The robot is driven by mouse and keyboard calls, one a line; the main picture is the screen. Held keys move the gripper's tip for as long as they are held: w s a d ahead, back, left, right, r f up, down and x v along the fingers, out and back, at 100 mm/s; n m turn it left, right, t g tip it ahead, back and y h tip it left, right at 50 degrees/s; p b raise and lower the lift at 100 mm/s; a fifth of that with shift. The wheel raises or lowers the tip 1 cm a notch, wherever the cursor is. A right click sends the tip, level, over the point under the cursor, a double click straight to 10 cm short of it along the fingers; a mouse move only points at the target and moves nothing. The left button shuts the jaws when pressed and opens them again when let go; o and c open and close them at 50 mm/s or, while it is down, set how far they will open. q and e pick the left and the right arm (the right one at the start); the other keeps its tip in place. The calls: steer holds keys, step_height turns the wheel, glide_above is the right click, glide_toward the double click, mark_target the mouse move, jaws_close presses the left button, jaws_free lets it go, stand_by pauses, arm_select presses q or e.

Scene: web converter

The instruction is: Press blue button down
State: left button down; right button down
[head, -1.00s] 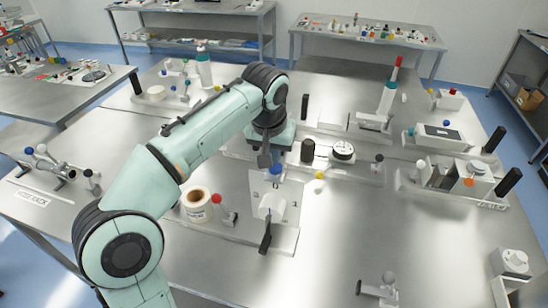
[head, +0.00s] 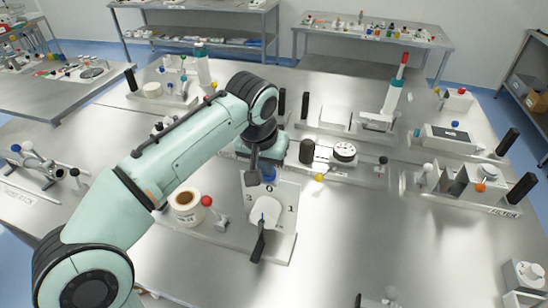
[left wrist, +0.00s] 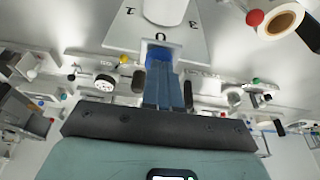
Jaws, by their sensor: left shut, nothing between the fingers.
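The blue button (head: 269,174) is at the back of a white panel (head: 287,191) marked with numbers. My left gripper (head: 254,178) is shut and empty, pointing down close beside the button, on its left in the head view. In the left wrist view the blue button (left wrist: 158,52) shows just beyond the tips of the shut left gripper (left wrist: 161,66), partly hidden by them. I cannot tell whether they touch. My right gripper is in neither view.
A white dial with a black handle (head: 258,246) stands in front of the button. A labelled roll (head: 186,208) and a red-knobbed lever (head: 207,201) are to the left. A yellow knob (head: 319,177) is close on the right. The front right table is mostly clear.

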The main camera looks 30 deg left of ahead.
arm_select(q)
steer(key=shift+f, duration=0.4)
steer(key=shift+s+d, duration=0.1)
steer(key=shift+s, duration=0.1)
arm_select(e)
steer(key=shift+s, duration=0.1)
